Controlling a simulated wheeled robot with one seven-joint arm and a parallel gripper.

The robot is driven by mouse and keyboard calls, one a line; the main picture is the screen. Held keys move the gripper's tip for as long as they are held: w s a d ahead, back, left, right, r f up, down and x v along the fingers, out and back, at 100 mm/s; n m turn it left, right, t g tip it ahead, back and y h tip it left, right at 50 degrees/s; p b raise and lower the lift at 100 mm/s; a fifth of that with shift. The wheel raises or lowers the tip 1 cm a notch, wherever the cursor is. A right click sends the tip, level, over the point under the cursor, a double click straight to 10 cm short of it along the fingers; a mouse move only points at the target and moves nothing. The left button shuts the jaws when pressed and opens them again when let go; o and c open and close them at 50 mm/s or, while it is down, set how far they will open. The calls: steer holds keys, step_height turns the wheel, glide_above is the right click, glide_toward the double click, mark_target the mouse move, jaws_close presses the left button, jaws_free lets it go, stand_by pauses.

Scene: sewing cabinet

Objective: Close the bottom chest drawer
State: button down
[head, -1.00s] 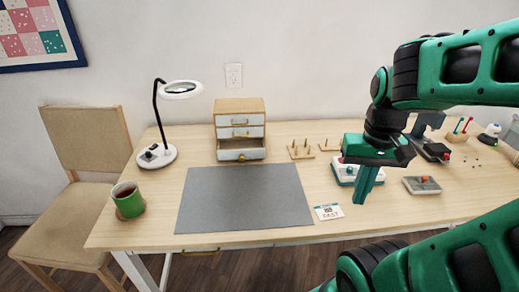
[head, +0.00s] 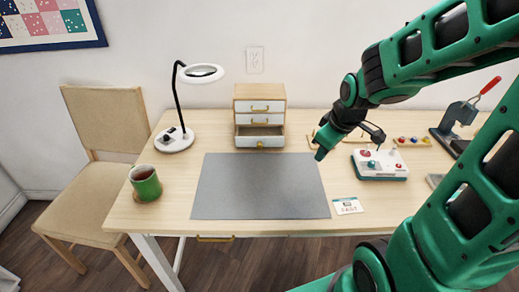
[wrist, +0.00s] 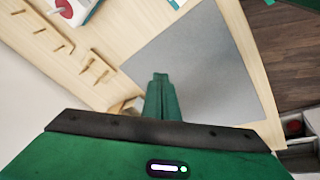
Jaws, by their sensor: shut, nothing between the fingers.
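The small chest (head: 259,108) stands at the back of the table, with a wooden body and white drawer fronts. Its bottom drawer (head: 249,142) is pulled out toward the front, and its inside shows. The two drawers above look shut. My gripper (head: 320,154) is to the right of the chest, over the table near the mat's back right corner, apart from the drawer. In the wrist view my gripper's fingers (wrist: 161,80) are together and empty. A little of the chest may show behind the fingers there, mostly hidden.
A grey mat (head: 260,185) lies before the chest. A magnifier lamp (head: 174,140) and a green mug (head: 145,184) stand to the left. Wooden peg racks (wrist: 97,70) and a white box with red knobs (head: 380,163) are to the right.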

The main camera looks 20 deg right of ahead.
steer(key=w+a+f+n+t+y, duration=0.3)
steer(key=w+a+n, duration=0.4)
steer(key=w+a, duration=0.4)
steer(key=x, duration=0.9)
steer(key=shift+d+f, duration=0.15)
steer(key=shift+f, duration=0.25)
steer(key=w, duration=0.1)
steer(key=w+d, duration=0.1)
steer(key=shift+w, duration=0.4)
steer(key=shift+w+d, duration=0.25)
steer(key=shift+w, duration=0.2)
